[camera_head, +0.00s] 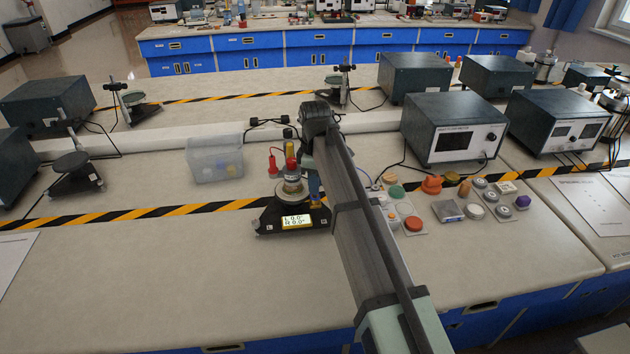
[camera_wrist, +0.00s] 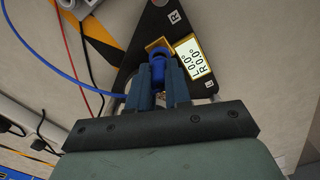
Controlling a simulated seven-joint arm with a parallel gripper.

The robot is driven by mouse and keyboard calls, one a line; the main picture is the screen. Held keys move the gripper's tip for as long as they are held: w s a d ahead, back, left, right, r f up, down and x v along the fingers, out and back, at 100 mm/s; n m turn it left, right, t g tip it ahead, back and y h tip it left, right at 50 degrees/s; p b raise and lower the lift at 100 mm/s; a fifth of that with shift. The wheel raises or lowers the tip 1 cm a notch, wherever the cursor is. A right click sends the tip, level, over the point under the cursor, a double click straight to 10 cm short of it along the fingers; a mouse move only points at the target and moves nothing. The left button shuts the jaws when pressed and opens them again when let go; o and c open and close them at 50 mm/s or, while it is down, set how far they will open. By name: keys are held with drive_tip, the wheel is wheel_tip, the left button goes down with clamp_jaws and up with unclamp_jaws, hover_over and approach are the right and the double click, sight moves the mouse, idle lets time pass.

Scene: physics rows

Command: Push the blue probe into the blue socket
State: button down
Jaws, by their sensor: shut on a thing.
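The blue probe (camera_wrist: 158,72) is between the two dark fingers of my gripper (camera_wrist: 158,84) in the wrist view, with a blue cable running off to the left. My gripper is shut on it. In the head view, my gripper (camera_head: 314,190) is at the right side of a black three-cornered instrument (camera_head: 268,222), and my arm hides part of it. The instrument's lit display (camera_head: 296,221) reads L 0.0°, R 0.0°. A gold-coloured block (camera_wrist: 155,45) is right by the probe's tip. I cannot make out the blue socket, nor whether the probe touches it.
A translucent bin (camera_head: 205,172) is behind to the left. Several coloured samples lie right of my arm, near a grey meter box (camera_head: 425,140).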

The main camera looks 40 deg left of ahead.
drive_tip(key=shift+f, duration=0.7)
idle(0.6)
drive_tip(key=c, duration=1)
unclamp_jaws()
drive_tip(key=shift+s, duration=0.1)
drive_tip(key=shift+o, duration=0.4)
drive_tip(key=shift+o, duration=0.9)
drive_tip(key=shift+r, duration=0.1)
drive_tip(key=shift+r, duration=3.7)
